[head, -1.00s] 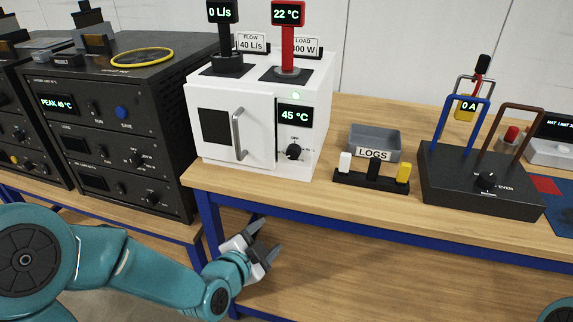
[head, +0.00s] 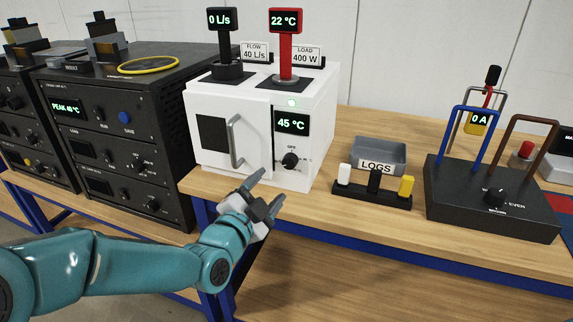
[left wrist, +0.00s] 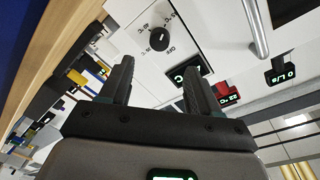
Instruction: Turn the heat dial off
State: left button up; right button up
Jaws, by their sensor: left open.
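The heat dial (head: 291,160) is a black round knob on the front of a white oven-like box (head: 310,95), below a display reading 45 °C. An "OFF" mark sits above it, and its exact setting is too small to read. The dial also shows in the left wrist view (left wrist: 158,39), beyond my fingers. My left gripper (head: 268,190) is open and empty, in front of the box and below the dial, apart from it. Its two dark fingers also show in the left wrist view (left wrist: 157,82). My right gripper is not in view.
The box's door handle (head: 235,142) sticks out left of the dial. A black rack unit (head: 125,150) stands at left. A "LOGS" tray (head: 378,150), a block with coloured pegs (head: 372,197) and a dark terminal box (head: 480,205) stand at right. The wooden bench front (head: 330,215) is clear.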

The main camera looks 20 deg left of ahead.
aim_at(287, 165)
pick_arm(q)
jog(key=w, duration=0.3)
jog(key=w+p, duration=0.1)
jog(key=w, duration=0.2)
jog(key=w+d, duration=0.1)
jog(key=w, duration=0.2)
jog(key=shift+w+f, duration=0.1)
jog(key=shift+w, duration=0.2)
jog(key=c, duration=1)
